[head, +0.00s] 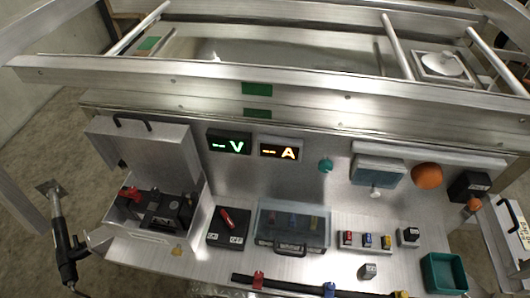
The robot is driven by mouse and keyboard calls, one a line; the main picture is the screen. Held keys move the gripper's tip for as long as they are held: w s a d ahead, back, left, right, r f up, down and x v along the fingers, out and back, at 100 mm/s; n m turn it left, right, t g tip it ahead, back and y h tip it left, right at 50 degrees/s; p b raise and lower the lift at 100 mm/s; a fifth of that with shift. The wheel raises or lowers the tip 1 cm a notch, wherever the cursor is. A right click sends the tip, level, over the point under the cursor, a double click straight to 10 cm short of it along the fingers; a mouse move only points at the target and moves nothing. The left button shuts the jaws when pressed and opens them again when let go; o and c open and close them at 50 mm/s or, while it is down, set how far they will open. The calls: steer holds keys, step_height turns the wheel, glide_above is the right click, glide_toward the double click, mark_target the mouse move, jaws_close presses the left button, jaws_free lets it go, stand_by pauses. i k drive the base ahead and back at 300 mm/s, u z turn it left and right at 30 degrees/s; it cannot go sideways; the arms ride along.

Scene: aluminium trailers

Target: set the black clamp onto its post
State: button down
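An open metal box (112,213) at the left of the bench holds a dark battery-like block (160,212). A red clamp (130,193) sits at the block's left end. A black shape (184,206) at its right end may be the black clamp, but it is too small and dark against the block to tell whether it is on a post or beside it. No post shows clearly. My gripper is not in view.
The box's raised lid (150,155) stands behind it. A switch panel (228,227) and clear-lidded case (292,228) stand to its right. A green bin (443,272) is at far right. A grey tube with a black part (66,250) is at left. Metal rails (270,80) cross behind.

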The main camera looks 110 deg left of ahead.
mark_target(188, 199)
steer(key=u, duration=4.25)
steer(key=k, duration=0.5)
steer(key=z, duration=0.6)
steer(key=i, duration=0.8)
steer(key=u, duration=0.3)
